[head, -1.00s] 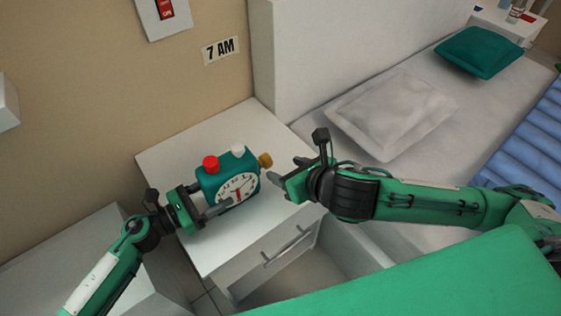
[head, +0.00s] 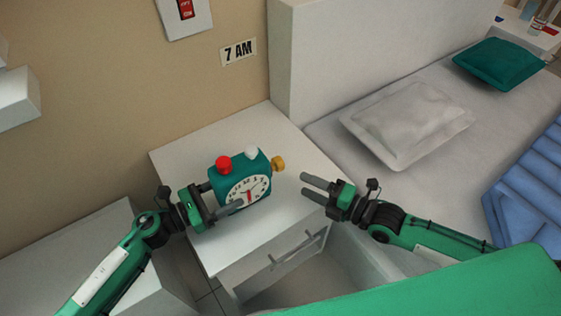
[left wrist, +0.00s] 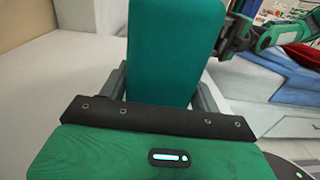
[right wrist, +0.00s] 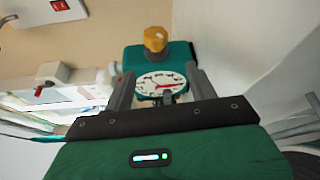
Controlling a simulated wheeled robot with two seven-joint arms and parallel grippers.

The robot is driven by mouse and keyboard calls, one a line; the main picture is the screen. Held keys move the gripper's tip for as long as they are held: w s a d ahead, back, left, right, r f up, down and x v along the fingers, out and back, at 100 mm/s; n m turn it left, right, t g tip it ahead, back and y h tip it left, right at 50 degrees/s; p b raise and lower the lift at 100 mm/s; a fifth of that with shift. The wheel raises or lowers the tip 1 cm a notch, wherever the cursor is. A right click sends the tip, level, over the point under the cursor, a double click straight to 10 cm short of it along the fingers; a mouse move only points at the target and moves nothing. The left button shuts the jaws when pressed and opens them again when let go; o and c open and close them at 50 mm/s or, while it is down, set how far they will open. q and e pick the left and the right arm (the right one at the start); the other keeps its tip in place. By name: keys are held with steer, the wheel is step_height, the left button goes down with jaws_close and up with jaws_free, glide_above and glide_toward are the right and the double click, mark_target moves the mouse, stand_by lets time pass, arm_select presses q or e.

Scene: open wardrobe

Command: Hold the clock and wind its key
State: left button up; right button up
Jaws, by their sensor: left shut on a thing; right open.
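The teal clock (head: 240,172) stands on the white nightstand with its white dial facing the front. It has a red knob and a white knob on top, and a gold key (head: 277,163) on its right side. My left gripper (head: 222,200) is shut on the clock from the left; the clock's teal side fills the left wrist view (left wrist: 172,50). My right gripper (head: 305,186) is open and empty, to the right of the key and apart from it. The right wrist view shows the key (right wrist: 155,39) ahead, beyond the fingertips.
The nightstand (head: 215,245) has a drawer with a handle below its top. A bed with a grey pillow (head: 408,122) and a teal pillow (head: 498,64) is at the right. A "7 AM" sign (head: 238,51) and a red switch (head: 186,9) are on the wall.

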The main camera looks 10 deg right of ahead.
mark_target(280, 163)
steer(key=shift+w+d+f+m+t, duration=0.1)
steer(key=shift+w+d+m+t, duration=0.1)
steer(key=shift+d+m+t, duration=0.65)
steer(key=x, duration=1.1)
steer(key=shift+w+a+f, duration=0.1)
steer(key=shift+w+f, duration=0.1)
steer(key=shift+w, duration=0.1)
steer(key=c, duration=1)
